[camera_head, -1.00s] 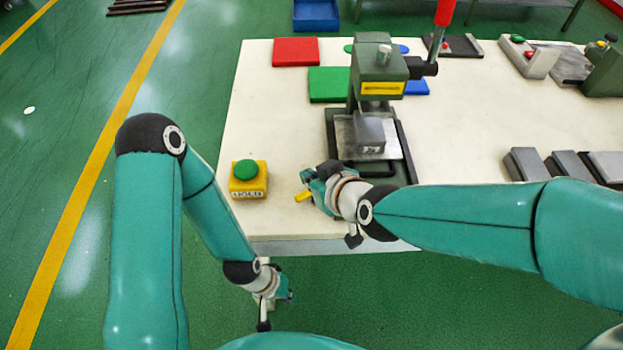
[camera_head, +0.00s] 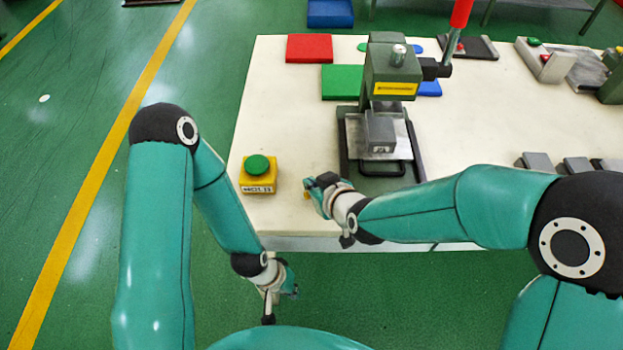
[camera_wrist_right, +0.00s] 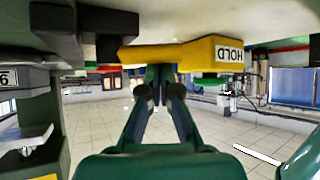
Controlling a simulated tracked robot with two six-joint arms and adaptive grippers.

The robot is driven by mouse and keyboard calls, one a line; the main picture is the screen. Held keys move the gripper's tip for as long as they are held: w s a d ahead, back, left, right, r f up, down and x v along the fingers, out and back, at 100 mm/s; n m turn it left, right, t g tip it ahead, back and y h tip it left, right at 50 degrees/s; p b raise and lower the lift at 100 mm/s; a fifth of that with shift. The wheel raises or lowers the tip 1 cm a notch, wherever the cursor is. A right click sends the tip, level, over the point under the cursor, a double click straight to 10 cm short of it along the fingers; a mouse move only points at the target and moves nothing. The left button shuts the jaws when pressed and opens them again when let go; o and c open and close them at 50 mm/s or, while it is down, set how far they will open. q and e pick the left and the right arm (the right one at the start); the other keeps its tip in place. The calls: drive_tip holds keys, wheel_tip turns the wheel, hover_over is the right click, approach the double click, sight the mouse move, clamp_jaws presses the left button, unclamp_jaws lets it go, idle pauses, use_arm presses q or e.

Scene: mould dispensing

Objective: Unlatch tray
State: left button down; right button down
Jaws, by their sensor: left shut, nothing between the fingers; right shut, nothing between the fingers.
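The tray (camera_head: 395,187) is a dark frame with a front handle under the green press (camera_head: 393,70), near the table's front edge. A small yellow piece (camera_head: 306,195), perhaps its latch, shows at my right gripper (camera_head: 311,185), mostly hidden by it. My right gripper is left of the tray. In the right wrist view, which is upside down, its fingertips (camera_wrist_right: 160,92) are together and empty. A black-and-yellow part (camera_wrist_right: 130,53) appears close by, with contact unclear. My left gripper (camera_head: 290,287) is shut and empty, in front of the table and below its edge.
A yellow box with a green button (camera_head: 258,174) stands left of my right gripper; its HOLD label shows in the wrist view (camera_wrist_right: 228,54). Red (camera_head: 309,48) and green (camera_head: 342,81) plates lie behind. Grey blocks (camera_head: 538,162) lie right.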

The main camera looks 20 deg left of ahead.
drive_tip(key=shift+s+d+f+b, duration=0.1)
drive_tip(key=shift+s+d+b, duration=0.1)
drive_tip(key=shift+b, duration=0.65)
drive_tip(key=shift+s+d+f+b, duration=0.15)
drive_tip(key=shift+s+d+b, duration=0.15)
drive_tip(key=shift+b, duration=0.7)
drive_tip(key=shift+s+d+b, duration=0.2)
drive_tip(key=shift+d+b, duration=0.55)
drive_tip(key=shift+b, duration=0.5)
drive_tip(key=shift+r, duration=0.2)
drive_tip(key=shift+w, duration=0.1)
drive_tip(key=shift+w+a, duration=0.5)
drive_tip(key=shift+a, duration=0.05)
drive_tip(key=shift+r+p, duration=0.1)
drive_tip(key=shift+p, duration=0.25)
